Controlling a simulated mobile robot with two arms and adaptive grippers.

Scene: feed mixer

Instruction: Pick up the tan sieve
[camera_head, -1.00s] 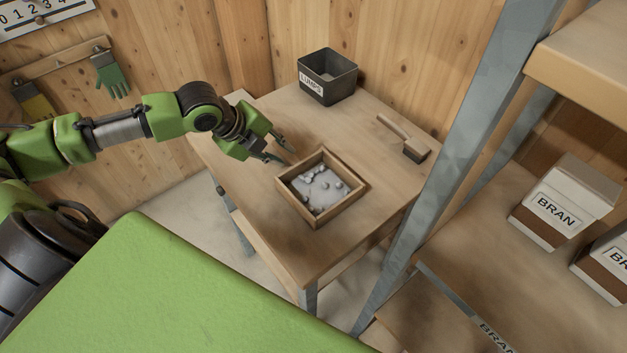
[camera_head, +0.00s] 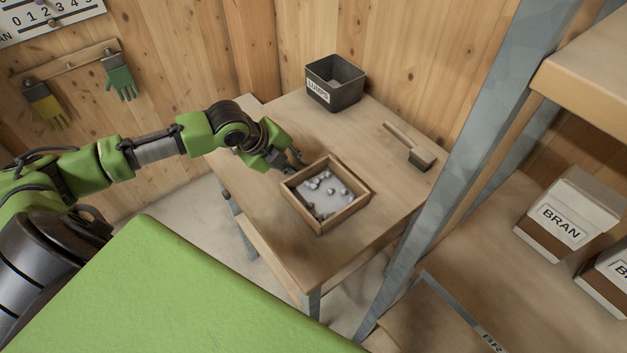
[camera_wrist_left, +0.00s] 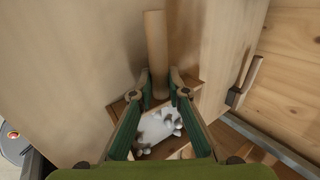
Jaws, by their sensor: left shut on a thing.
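The tan sieve (camera_head: 345,215) is a square wooden frame on the table, with a pale mesh and several whitish lumps inside. My left gripper (camera_head: 291,164) is at its far left edge in the head view. In the left wrist view a round wooden handle (camera_wrist_left: 155,45) rises from the frame between my fingers. The left gripper (camera_wrist_left: 160,85) is shut on this handle. In the head view the handle is hidden behind the gripper. My right gripper is not in view.
The wooden table (camera_head: 285,245) also holds a dark bin (camera_head: 335,95) labelled LUMPS at the back and a brush (camera_head: 410,147) at the right. A grey metal post (camera_head: 455,150) and shelves with a BRAN box (camera_head: 565,220) stand to the right. The table's front left is clear.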

